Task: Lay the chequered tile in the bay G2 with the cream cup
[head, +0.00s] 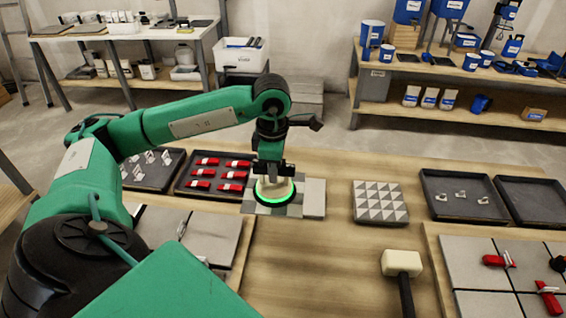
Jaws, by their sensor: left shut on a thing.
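My left gripper (271,168) is shut on the handle of a suction cup, above the middle of the bench. The cup (273,190) has a glowing green ring round its base; a pale part shows below the fingers, but its full colour is hard to tell. Under it is a tile with light and darker grey squares, the chequered tile (289,209), mostly hidden by the cup. The cup appears to rest on the tile. A plain pale tile (314,198) lies right beside it. No G2 label is readable. My right gripper is not in view.
A triangle-patterned tile (380,203) lies to the right, with a pale mallet (402,263) in front. A tiled panel (480,262) with red wedges is at the lower right. Trays hold red wedges (214,174) and clips (457,195). My arm covers part of the left panel (205,235).

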